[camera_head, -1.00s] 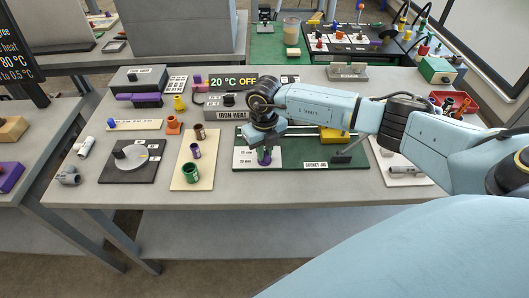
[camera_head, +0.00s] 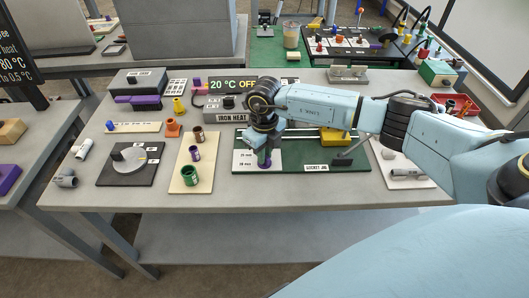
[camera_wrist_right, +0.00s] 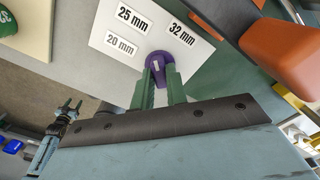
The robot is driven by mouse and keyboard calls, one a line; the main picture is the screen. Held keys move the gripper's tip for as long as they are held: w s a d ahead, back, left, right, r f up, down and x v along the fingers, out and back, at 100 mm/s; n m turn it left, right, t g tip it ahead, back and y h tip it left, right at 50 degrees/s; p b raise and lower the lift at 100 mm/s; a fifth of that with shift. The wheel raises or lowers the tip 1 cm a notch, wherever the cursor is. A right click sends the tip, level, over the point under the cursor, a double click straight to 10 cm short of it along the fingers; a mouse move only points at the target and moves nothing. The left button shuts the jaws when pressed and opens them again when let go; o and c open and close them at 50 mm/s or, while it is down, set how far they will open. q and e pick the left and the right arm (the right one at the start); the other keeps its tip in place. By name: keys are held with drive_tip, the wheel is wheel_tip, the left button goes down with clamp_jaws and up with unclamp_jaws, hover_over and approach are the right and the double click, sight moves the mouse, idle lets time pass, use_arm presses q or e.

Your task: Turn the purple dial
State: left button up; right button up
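The purple dial (camera_wrist_right: 158,58) is on a white plate (camera_wrist_right: 125,52) marked 20 mm, 25 mm and 32 mm in the right wrist view. In the head view, the dial (camera_head: 264,165) shows as a small purple patch on the green board. My right gripper (camera_wrist_right: 160,76) is above it, its two green fingers close together on either side of the dial's raised middle. They appear shut on it, though contact is partly hidden. My right gripper (camera_head: 264,154) also shows in the head view.
The green board (camera_head: 300,161) carries a yellow block (camera_head: 335,137) and a grey lever. A beige board (camera_head: 187,177) with several coloured cylinders and a black plate with a grey disc (camera_head: 130,158) stand to the left. An iron heater box (camera_head: 225,112) is behind.

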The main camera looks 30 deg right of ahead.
drive_tip(key=o, duration=0.4)
drive_tip(key=shift+o, duration=0.2)
wheel_tip(320, 180, up, 14)
drive_tip(key=shift+f, duration=0.25)
idle(0.4)
